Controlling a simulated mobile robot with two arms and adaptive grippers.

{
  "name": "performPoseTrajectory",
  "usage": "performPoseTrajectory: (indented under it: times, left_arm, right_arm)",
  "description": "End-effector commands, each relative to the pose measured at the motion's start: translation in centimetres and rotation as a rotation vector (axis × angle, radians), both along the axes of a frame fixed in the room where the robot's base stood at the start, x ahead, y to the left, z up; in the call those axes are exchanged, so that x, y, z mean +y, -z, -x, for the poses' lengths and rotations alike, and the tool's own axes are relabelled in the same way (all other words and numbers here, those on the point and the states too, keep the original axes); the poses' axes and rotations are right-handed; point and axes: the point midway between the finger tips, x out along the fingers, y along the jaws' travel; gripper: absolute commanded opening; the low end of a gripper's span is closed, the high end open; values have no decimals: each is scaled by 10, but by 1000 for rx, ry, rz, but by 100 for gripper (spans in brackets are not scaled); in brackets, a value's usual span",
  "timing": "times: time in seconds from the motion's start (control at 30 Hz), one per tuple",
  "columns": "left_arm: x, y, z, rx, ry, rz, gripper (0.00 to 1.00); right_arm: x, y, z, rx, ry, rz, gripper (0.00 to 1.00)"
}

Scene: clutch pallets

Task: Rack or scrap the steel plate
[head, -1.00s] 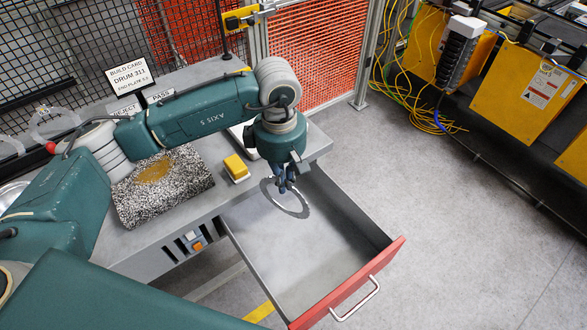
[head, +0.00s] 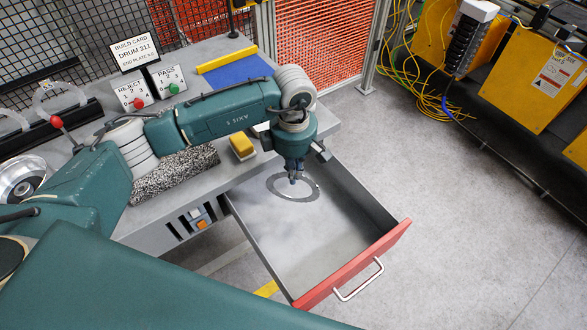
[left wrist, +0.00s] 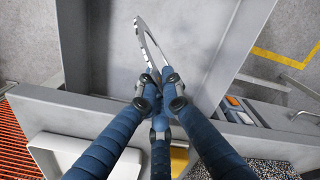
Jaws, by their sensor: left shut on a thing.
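The steel plate is a thin grey ring (head: 311,190) over the open drawer (head: 330,262), at its end near the bench. My left gripper (head: 293,178) is shut on the ring's rim. In the left wrist view the ring (left wrist: 150,42) stands out from between the blue fingers (left wrist: 160,92), seen nearly edge-on above the drawer floor. I cannot tell whether the ring touches the drawer floor. A build card (head: 134,51) reads DRUM 311; its lower line is too small to read surely. A REJECT box (head: 132,92) with a red button and a PASS box (head: 168,79) with a green button stand before it. My right gripper is not in view.
A yellow block (head: 242,146) sits near the bench's front edge, beside a speckled granite-like block (head: 172,172). A blue mat (head: 238,71) with a yellow bar lies at the back. Clear ring shapes (head: 62,97) stand in a black rack at left. The drawer otherwise looks empty.

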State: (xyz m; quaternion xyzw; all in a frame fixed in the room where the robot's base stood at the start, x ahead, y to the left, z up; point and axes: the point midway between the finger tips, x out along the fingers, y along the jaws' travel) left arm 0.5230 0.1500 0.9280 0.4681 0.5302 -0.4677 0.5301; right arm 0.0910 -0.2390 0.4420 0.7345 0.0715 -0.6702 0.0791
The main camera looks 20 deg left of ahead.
Motion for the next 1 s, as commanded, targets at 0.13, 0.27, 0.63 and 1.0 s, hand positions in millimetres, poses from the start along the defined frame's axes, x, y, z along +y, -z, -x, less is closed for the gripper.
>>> performPoseTrajectory:
  times: [0.13,0.27,0.63,1.0]
  left_arm:
    - [0,0,0,-1,0,1,0]
    - [0,0,0,-1,1,1,17]
    - [0,-1,0,0,1,0,27]
    - [0,-64,-2,-6,1,0,27]
  right_arm:
    - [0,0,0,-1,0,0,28]
    - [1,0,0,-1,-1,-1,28]
    - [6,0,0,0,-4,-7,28]
    - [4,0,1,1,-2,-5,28]
